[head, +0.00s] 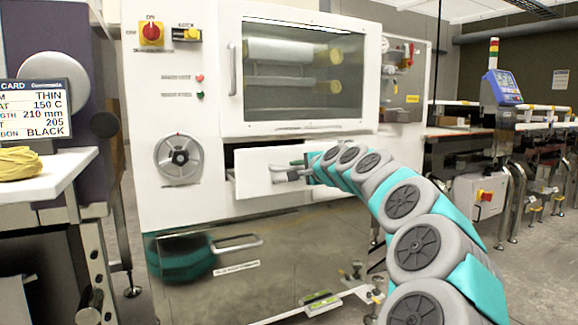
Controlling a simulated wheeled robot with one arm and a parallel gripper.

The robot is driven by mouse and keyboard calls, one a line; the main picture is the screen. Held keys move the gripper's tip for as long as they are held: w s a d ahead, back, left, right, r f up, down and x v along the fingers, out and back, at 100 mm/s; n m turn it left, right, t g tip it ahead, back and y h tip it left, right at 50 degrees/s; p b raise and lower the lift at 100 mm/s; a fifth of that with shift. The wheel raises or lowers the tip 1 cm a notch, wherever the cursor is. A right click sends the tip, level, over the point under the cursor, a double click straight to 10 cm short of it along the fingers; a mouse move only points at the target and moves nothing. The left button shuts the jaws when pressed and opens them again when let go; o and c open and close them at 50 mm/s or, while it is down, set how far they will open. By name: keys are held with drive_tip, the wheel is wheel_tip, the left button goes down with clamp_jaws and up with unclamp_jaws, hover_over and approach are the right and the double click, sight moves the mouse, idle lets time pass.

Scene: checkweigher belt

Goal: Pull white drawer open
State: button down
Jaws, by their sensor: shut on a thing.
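The white drawer (252,182) is in the middle of the white machine (218,95), below its glazed window. It stands partly out, with a dark gap showing above its front panel. My gripper (290,174) reaches in from the right and is shut on the drawer's handle (279,176) at the right part of the front. My arm hides the right end of the drawer front, and the fingertips are small in this view.
A window door with a vertical handle (233,70) is above. A steel lower panel with a bar handle (238,244) is below. A white table (62,178) with yellow gloves stands left. A conveyor (545,128) with a blue screen stands right. Floor is clear at centre right.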

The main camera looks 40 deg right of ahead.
drive_tip(key=shift+f+v, duration=0.2)
drive_tip(key=shift+v, duration=0.75)
drive_tip(key=shift+f+v, duration=0.2)
drive_tip(key=shift+v, duration=0.75)
drive_tip(key=shift+f+v, duration=0.2)
drive_tip(key=shift+v, duration=0.75)
drive_tip(key=shift+s, duration=0.15)
drive_tip(key=c, duration=0.8)
unclamp_jaws()
drive_tip(key=shift+v, duration=3.9)
